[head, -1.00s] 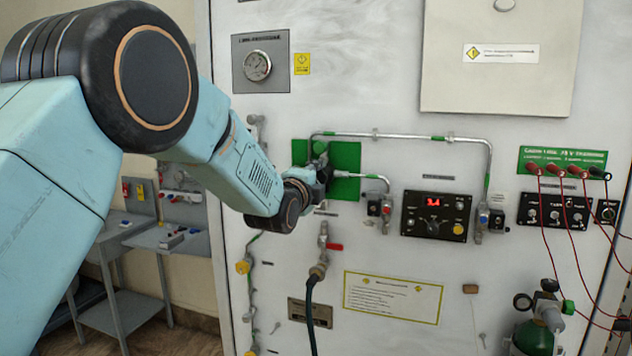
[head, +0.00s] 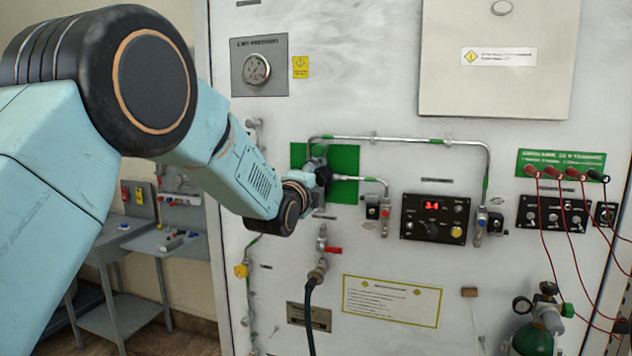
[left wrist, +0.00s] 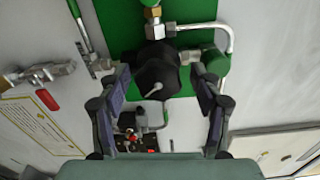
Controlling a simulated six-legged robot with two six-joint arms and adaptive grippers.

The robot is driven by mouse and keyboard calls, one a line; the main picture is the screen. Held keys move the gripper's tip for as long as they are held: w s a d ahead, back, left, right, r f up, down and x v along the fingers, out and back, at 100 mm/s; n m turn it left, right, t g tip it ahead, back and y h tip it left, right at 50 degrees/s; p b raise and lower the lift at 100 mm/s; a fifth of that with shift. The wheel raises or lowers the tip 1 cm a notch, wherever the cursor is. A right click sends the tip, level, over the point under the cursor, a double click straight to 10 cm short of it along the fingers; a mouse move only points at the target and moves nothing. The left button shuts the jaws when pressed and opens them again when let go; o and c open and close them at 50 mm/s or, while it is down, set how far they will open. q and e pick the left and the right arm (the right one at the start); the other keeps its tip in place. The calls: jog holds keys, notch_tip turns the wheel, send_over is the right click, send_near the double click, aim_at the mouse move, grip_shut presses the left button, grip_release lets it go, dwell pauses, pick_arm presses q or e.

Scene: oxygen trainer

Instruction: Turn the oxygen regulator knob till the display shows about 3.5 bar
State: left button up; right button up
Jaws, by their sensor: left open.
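The black lobed regulator knob (left wrist: 157,75) sits on the green plate (head: 345,188) of the white panel, joined to silver pipes. My left gripper (left wrist: 162,88) is open, with one finger at each side of the knob and gaps visible in the wrist view. In the head view my left gripper (head: 318,188) is at the green plate and partly hides the knob. The display (head: 434,206) on the black control box shows small red digits, which look like 3.4 but are blurred. My right gripper is not in view.
Pipes (head: 400,138) run above and right of the plate. A red-handled valve (head: 333,249) with a black hose is below. Red cables (head: 575,245) and a green cylinder (head: 534,338) are at right. A grey workbench (head: 165,242) stands at left.

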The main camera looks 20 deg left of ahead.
pick_arm(q)
jog(key=s, duration=1.2)
jog(key=shift+a, duration=0.2)
